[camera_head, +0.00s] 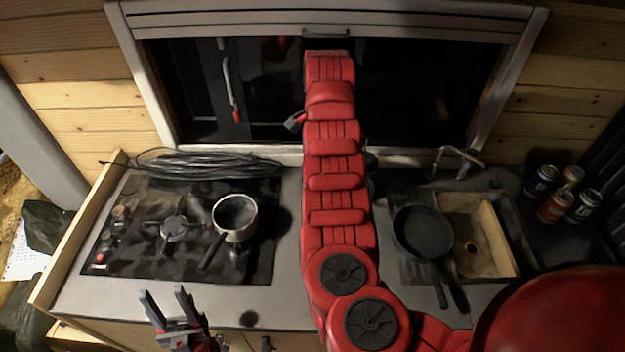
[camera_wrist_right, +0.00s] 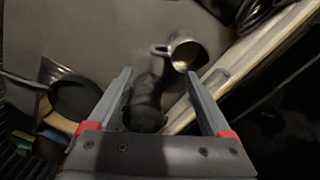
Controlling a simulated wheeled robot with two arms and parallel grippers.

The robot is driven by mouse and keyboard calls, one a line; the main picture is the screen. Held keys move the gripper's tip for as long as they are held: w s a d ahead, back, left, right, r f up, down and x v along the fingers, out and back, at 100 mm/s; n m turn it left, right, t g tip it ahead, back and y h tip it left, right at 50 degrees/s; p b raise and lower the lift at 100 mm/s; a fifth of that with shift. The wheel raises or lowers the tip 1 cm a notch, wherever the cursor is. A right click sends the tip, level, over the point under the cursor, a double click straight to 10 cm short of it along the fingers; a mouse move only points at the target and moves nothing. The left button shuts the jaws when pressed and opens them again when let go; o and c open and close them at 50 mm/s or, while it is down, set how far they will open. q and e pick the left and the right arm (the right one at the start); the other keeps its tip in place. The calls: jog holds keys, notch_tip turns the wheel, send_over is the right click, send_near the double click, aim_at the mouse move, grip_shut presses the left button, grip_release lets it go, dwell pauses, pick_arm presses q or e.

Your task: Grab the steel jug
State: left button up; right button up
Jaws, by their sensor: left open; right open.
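A grey metal jug (camera_wrist_right: 186,53) with a handle on its left side shows in the right wrist view, beyond my fingertips and close to the pale window frame. I cannot make it out in the head view, where my right arm covers the middle of the counter. My right gripper (camera_wrist_right: 159,76) is open, with no object gripped. A dark cylinder (camera_wrist_right: 147,100) shows between its fingers, lower than the jug in the picture. My left gripper (camera_head: 163,291) is open and empty at the counter's front edge, in front of the stove.
A saucepan (camera_head: 235,214) stands on the black stove (camera_head: 150,245), with a coiled cable (camera_head: 205,164) behind it. A frying pan (camera_head: 422,232) lies beside the sink (camera_head: 485,235). Several cans (camera_head: 556,207) stand at the right. The window frame (camera_head: 428,159) borders the counter's back.

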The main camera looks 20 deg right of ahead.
notch_tip(320, 180, down, 10)
jog(key=shift+d+r, duration=0.1)
jog(key=shift+r, duration=0.15)
jog(key=shift+f, duration=0.75)
jog(key=f+p, duration=0.1)
jog(key=f, duration=0.1)
jog(key=f+p, duration=0.1)
jog(key=f, duration=0.1)
jog(key=shift+s+a, duration=0.1)
jog(key=shift+a, duration=0.1)
jog(key=shift+f, duration=0.3)
grip_shut()
